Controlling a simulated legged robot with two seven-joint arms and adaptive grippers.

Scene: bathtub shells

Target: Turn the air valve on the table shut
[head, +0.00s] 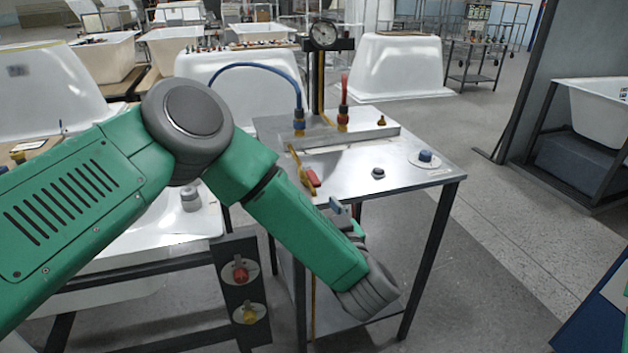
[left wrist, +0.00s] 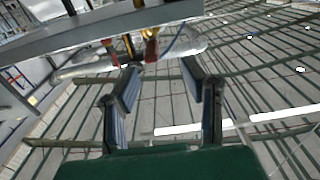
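The air valve appears to be the yellow fitting with a red handle (head: 313,178) at the near left edge of the metal table (head: 345,180). Red and brass-yellow parts (left wrist: 151,46) also show beside the table edge in the left wrist view, beyond my fingers. My left gripper (left wrist: 161,70) is open with nothing between its two fingers. In the head view only a blue-grey finger part (head: 338,208) shows just below the handle, by the table's front edge; my forearm and wrist hide the rest. I see no contact with the valve. My right gripper is not in view.
A gauge (head: 323,34) on a post, a blue hose (head: 256,66) and a red fitting (head: 343,117) stand at the table's back. A black knob (head: 378,173) and a blue knob (head: 425,156) sit on the right half. A panel with red and yellow knobs (head: 240,285) stands lower left.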

